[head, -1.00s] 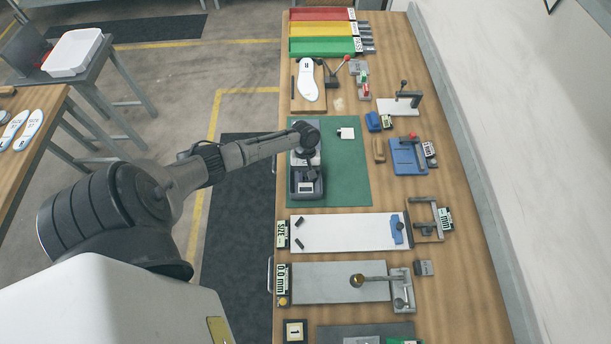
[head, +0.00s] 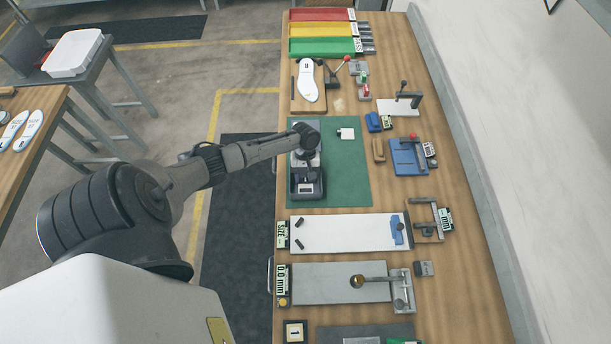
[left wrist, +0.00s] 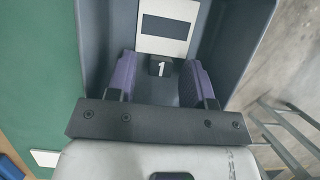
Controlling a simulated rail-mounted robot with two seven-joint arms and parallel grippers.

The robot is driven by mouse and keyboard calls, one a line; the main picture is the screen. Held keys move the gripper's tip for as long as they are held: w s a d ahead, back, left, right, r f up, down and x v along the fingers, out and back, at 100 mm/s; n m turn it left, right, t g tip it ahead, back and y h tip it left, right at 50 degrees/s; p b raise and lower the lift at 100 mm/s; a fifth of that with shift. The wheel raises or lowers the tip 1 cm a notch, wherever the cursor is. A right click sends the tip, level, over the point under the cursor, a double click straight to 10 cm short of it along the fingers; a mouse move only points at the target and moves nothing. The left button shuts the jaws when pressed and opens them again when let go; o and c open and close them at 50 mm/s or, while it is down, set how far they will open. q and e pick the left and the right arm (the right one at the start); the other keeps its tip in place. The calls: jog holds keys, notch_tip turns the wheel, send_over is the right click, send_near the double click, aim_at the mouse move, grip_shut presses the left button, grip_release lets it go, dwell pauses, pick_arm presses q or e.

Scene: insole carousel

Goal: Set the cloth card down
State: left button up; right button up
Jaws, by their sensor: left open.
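The cloth card (left wrist: 168,22), white with a dark rectangle, lies in a dark grey tray (left wrist: 238,50) in the left wrist view. A black tab marked "1" (left wrist: 161,67) is at its near edge. My left gripper (left wrist: 160,62) is open, with its purple fingers on either side of the tab and visible gaps to it. In the head view, the left gripper (head: 311,173) is over the tray (head: 306,197) at the left of the green mat, and the card (head: 305,188) shows small beside it. My right gripper is not in view.
A small white piece (head: 346,133) lies on the green mat (head: 345,180), whose right part is mostly clear. A white board (head: 345,233) is on the near side. A blue fixture (head: 406,157) and blue block (head: 373,122) stand to the right. An insole (head: 307,80) lies farther back.

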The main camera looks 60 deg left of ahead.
pick_arm(q)
jog(key=v, duration=1.2)
jog(key=shift+r, duration=0.15)
jog(key=w+d+r+m+t+y, duration=0.1)
jog(key=d+r+m+t+y, duration=0.2)
jog(key=d+m, duration=0.4)
jog(key=w+d+r+m+t+y, duration=0.1)
jog(key=d+r+m+t+y, duration=0.2)
jog(key=d+m, duration=0.35)
jog(key=s+d+f+h, duration=0.1)
jog(key=s+d, duration=0.5)
jog(key=s, duration=0.4)
jog(key=s+d+f+m+h, duration=0.1)
jog(key=s+d, duration=0.6)
jog(key=s, duration=0.3)
jog(key=shift+s+d, duration=0.2)
jog(key=shift+d, duration=0.05)
